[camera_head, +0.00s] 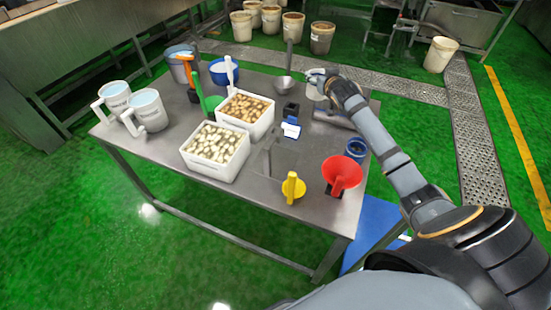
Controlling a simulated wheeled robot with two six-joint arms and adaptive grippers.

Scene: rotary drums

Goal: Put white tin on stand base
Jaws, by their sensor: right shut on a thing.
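My right arm reaches in from the lower right. Its gripper (322,81) is over the far right part of the table and is shut on a small whitish tin (313,91), partly hidden by the gripper. A small stand with a black top (291,110) and a blue and white lower part (291,129) is on the table, nearer to me and left of the gripper. I cannot tell for sure whether this is the stand base. The tin is apart from it. My left gripper is not in view.
The metal table (255,195) holds two white boxes of food pieces (217,152), white jugs (148,110), a red funnel (342,174), a yellow funnel (292,189), a blue cup (356,150) and a ladle (286,86). A grey cylinder (335,119) lies below the gripper. Buckets stand on the floor behind.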

